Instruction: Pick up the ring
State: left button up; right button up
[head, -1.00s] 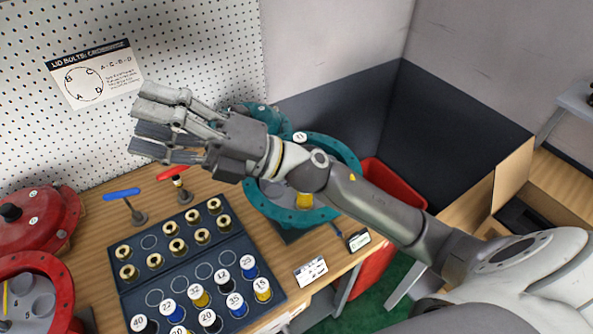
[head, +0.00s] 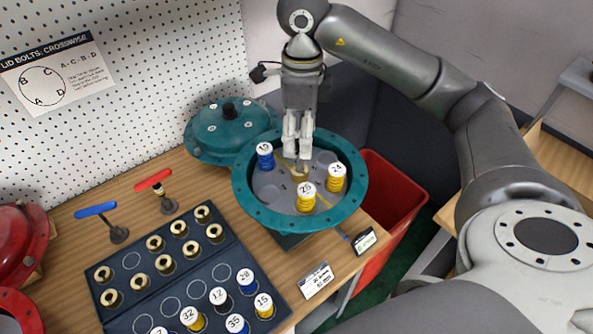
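A brass-coloured ring-like piece (head: 299,174) lies low inside the open teal housing (head: 247,204), partly hidden by my fingers. My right gripper (head: 298,158) points down into the housing with its fingertips at this piece. I cannot tell whether the fingers are closed on it. Several brass rings (head: 165,264) stand in the upper part of the dark tray (head: 178,285), where one marked place is empty. My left gripper is not in view.
A blue spool (head: 265,160) and two yellow spools (head: 306,200) stand in the housing close around my gripper. The teal lid (head: 222,132) lies behind left. Blue (head: 96,210) and red (head: 153,180) T-handled tools stand left. A red bin (head: 392,195) is right.

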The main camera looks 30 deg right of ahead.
aim_at(299, 167)
jog(key=shift+d+f, duration=0.2)
jog(key=shift+f, duration=0.1)
notch_tip(299, 167, down, 5)
jog(key=shift+r, duration=0.15)
jog(key=shift+f+p, duration=0.5)
jog(key=shift+p, duration=0.25)
jog(key=f, duration=0.1)
jog(key=f+p, duration=0.1)
jog(key=f, duration=0.1)
jog(key=shift+w+f, duration=0.25)
jog(key=shift+f, duration=0.4)
jog(key=shift+c, duration=0.4)
jog(key=c, duration=1.1)
